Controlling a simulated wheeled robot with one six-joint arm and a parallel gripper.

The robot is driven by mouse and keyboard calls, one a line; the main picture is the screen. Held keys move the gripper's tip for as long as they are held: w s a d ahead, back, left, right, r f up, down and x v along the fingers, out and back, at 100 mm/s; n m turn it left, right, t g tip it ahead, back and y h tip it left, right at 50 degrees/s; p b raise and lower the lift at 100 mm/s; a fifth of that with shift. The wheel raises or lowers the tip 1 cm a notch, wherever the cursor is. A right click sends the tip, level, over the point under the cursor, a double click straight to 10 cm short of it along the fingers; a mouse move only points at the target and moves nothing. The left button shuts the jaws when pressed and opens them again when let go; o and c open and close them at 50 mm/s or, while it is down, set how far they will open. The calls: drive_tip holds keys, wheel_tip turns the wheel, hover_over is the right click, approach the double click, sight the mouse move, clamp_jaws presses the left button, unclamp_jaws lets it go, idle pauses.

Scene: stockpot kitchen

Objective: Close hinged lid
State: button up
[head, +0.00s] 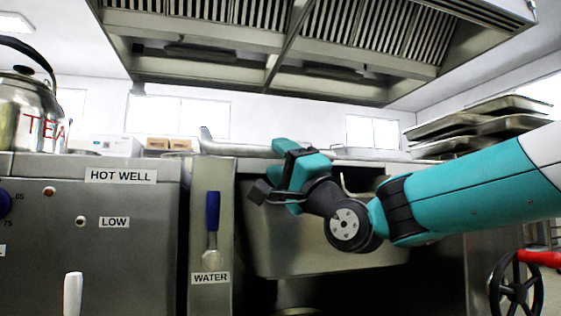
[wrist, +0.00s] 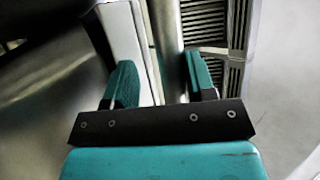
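No hinged lid can be made out for certain. A large steel pan (head: 320,245) with a sloping front stands in the middle of the head view. A long metal bar (head: 228,150) runs along its top, with an upturned left end. My gripper (head: 270,172) is in front of the pan's upper left part, pointing left. In the wrist view my gripper (wrist: 162,82) has its two teal fingers wide apart. A metal tube (wrist: 166,40) and a pale strip appear between or beyond them. I cannot tell whether either finger touches anything.
A steel cabinet labelled HOT WELL (head: 120,176) stands left, with a kettle (head: 30,108) on top. A blue-handled WATER lever (head: 212,225) is beside the pan. Stacked trays (head: 485,122) and a handwheel (head: 515,285) are right. A vent hood (head: 300,50) hangs above.

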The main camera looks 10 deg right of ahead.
drive_tip(key=b+v, duration=0.7)
drive_tip(key=v, duration=1)
drive_tip(key=shift+s+d+f, duration=0.1)
drive_tip(key=shift+d, duration=0.05)
